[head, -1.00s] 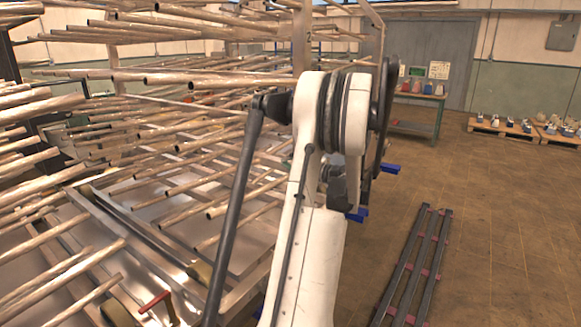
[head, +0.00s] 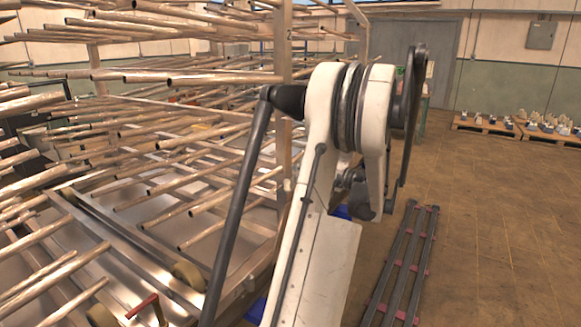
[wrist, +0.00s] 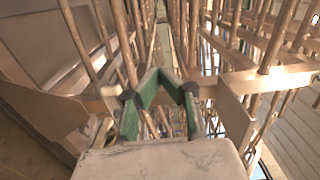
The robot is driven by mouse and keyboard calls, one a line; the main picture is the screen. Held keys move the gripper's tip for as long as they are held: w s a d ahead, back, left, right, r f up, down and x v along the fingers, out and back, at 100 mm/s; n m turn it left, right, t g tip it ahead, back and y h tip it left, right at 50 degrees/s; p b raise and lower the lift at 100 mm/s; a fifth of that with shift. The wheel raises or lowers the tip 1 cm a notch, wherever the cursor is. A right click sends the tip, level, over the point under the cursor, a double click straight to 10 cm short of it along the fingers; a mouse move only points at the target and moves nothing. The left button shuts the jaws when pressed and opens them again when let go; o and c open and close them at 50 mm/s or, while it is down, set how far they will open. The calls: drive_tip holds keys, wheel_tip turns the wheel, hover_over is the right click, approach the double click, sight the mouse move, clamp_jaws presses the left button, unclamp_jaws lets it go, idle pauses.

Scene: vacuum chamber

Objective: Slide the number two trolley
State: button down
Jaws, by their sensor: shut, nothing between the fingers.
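The number two trolley is a tall metal rack with many long wooden-looking rods; its upright post (head: 284,120) carries a small "2" near the top. My white arm crosses in front of the rack's right side, and my gripper is hidden behind it in the head view. In the wrist view, my gripper (wrist: 162,76) shows green fingers drawn together at the tips, with nothing held. The fingertips overlap a pale horizontal metal bar (wrist: 225,86) of a rack frame. I cannot tell whether they touch it.
Metal trays and rails (head: 150,245) lie low at the left among more rods. A dark rail track with red crosspieces (head: 405,262) lies on the floor right of my arm. Loaded pallets (head: 487,124) stand at the far wall. The brown floor at the right is clear.

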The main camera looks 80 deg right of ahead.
drive_tip(key=c, duration=2.4)
unclamp_jaws()
drive_tip(key=shift+v, duration=0.8)
drive_tip(key=o, duration=0.3)
drive_tip(key=shift+s+d, duration=0.1)
drive_tip(key=shift+s, duration=0.05)
drive_tip(key=shift+o, duration=1.4)
drive_tip(key=shift+s+d+r+m+p, duration=0.15)
drive_tip(key=shift+d+m+p, duration=0.2)
drive_tip(key=shift+m, duration=0.25)
drive_tip(key=o, duration=0.8)
drive_tip(key=d+m, duration=0.1)
drive_tip(key=s+d+m+p, duration=0.1)
drive_tip(key=d+m, duration=0.1)
drive_tip(key=d+m+p, duration=0.1)
drive_tip(key=m, duration=0.1)
drive_tip(key=shift+s+d+r, duration=0.2)
drive_tip(key=shift+s+d, duration=0.1)
drive_tip(key=shift+s, duration=0.1)
drive_tip(key=m+p, duration=0.4)
drive_tip(key=m, duration=0.8)
approach(289, 148)
drive_tip(key=p+x, duration=0.1)
drive_tip(key=x, duration=0.7)
drive_tip(key=shift+w+d+r+p, duration=0.1)
drive_tip(key=shift+w+p, duration=0.15)
drive_tip(key=shift+p, duration=0.15)
drive_tip(key=shift+c, duration=0.3)
clamp_jaws()
